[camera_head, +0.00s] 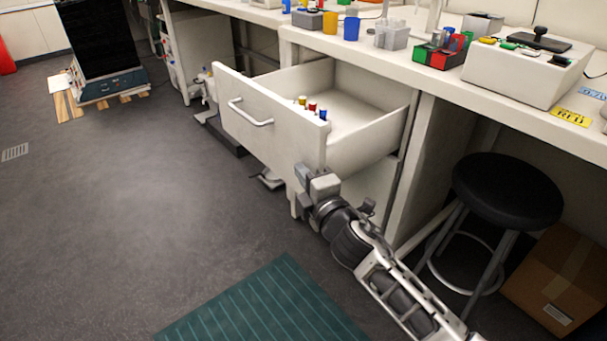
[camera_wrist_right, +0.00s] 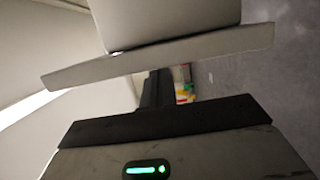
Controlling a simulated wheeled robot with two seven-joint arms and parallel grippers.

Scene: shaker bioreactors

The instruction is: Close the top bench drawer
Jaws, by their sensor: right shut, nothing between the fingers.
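The top bench drawer (camera_head: 248,122) is white and pulled well out from under the bench in the head view. Its front has a curved bar handle (camera_head: 250,113), and small bottles with yellow, red and blue caps (camera_head: 312,107) stand inside near the front. My right gripper (camera_head: 306,176) is shut and empty, just below the right end of the drawer front; I cannot tell whether it touches. The right wrist view shows a pale panel edge (camera_wrist_right: 160,58) close by, probably the drawer front. My left gripper is in neither view.
The white bench top (camera_head: 400,66) carries cups, racks and a control box (camera_head: 525,72). A black stool (camera_head: 507,190) and a cardboard box (camera_head: 560,275) stand at the right. A green mat (camera_head: 265,305) lies in front.

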